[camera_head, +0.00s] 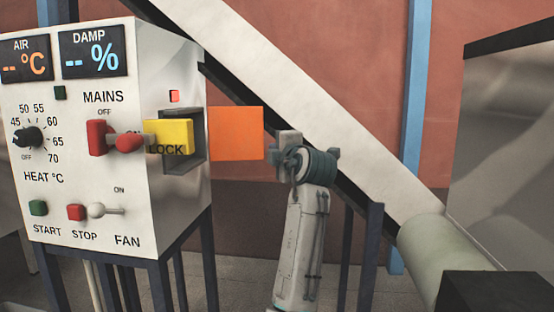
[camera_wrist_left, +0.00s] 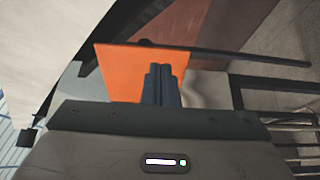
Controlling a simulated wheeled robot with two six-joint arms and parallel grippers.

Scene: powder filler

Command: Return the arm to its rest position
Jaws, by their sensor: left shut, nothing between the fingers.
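My left arm (camera_head: 303,235) rises from the bottom centre of the head view, to the right of the control box. Its wrist hides most of the gripper there. In the left wrist view my left gripper (camera_wrist_left: 162,85) is shut and empty, its dark fingers together in front of the orange panel (camera_wrist_left: 120,70). The orange panel (camera_head: 236,133) also shows in the head view, just left of the wrist. I cannot tell whether the fingers touch it. My right gripper is not in view.
The control box (camera_head: 178,210) stands left on dark legs. A yellow LOCK block (camera_head: 169,136) sits at its side recess. A pale sloping beam (camera_head: 320,110) runs behind my arm to a pale cylinder (camera_head: 445,252).

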